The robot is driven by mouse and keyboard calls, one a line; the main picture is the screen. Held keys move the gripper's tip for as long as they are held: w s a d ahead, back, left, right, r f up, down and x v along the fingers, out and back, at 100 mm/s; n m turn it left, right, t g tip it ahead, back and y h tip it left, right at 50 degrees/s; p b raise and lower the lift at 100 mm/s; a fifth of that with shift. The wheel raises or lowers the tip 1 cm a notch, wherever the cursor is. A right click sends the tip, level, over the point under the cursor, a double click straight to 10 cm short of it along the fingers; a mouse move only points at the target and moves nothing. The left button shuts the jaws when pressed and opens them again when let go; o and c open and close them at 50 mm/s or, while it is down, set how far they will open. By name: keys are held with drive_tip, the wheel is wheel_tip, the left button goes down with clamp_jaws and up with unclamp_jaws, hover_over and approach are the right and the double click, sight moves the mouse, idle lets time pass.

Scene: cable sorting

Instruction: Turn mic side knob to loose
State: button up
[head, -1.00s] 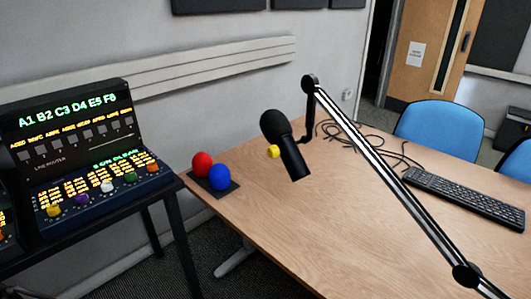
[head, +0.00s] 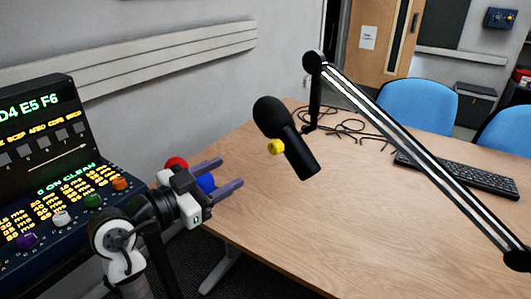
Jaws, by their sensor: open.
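A black microphone (head: 293,140) hangs tilted from a boom arm (head: 400,140) over the wooden table. A small yellow knob (head: 276,147) shows on the mic's left side, below its round head. My gripper (head: 232,174) is left of the mic, its two purple-grey fingers apart and pointing right. Nothing is between the fingers, and a clear gap separates them from the knob. The knob's turn position cannot be told.
A lit control panel (head: 50,165) stands at left. A keyboard (head: 465,177), cables (head: 350,127) and blue chairs (head: 418,103) are farther back right. The table's front middle is clear.

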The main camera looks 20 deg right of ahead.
sight(272, 148)
drive_tip(key=p+x, duration=0.3)
drive_tip(key=x, duration=1)
drive_tip(key=c, duration=1)
drive_tip(key=shift+o, duration=0.2)
